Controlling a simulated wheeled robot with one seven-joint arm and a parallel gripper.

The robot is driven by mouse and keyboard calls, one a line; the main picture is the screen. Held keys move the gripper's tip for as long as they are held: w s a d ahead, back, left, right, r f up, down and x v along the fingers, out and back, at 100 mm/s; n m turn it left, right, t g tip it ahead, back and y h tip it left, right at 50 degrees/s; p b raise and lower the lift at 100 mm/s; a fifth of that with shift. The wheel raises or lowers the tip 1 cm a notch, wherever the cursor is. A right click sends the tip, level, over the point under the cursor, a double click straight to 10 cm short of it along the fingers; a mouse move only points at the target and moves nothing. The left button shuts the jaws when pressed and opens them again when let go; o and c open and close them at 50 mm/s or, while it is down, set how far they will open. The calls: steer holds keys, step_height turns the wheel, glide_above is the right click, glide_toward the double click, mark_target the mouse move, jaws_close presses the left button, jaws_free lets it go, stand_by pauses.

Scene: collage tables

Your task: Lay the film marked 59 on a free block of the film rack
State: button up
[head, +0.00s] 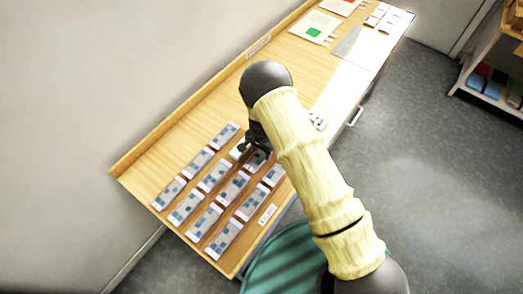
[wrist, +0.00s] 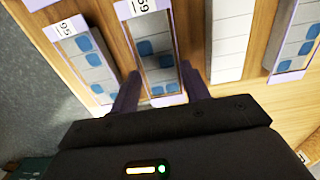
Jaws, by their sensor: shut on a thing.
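The film marked 59 (wrist: 158,60) is a clear strip with blue squares and lilac ends, in the middle of the wrist view. In the head view my gripper (head: 256,142) is at the upper edge of the film rack, mostly hidden by my arm. The rack's films (head: 234,185) lie in slanting rows. A bare white block (wrist: 229,40) is just right of the held film in the wrist view.
A film marked 95 (wrist: 87,60) lies left of the held one, and another film (wrist: 297,45) lies at the far right. The wooden table (head: 215,108) has a raised back edge along the wall. Cards (head: 314,27) lie at its far end.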

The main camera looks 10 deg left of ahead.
steer(key=o, duration=1)
step_height(320, 180, up, 17)
steer(key=b, duration=0.4)
steer(key=shift+r, duration=0.2)
stand_by(0.5)
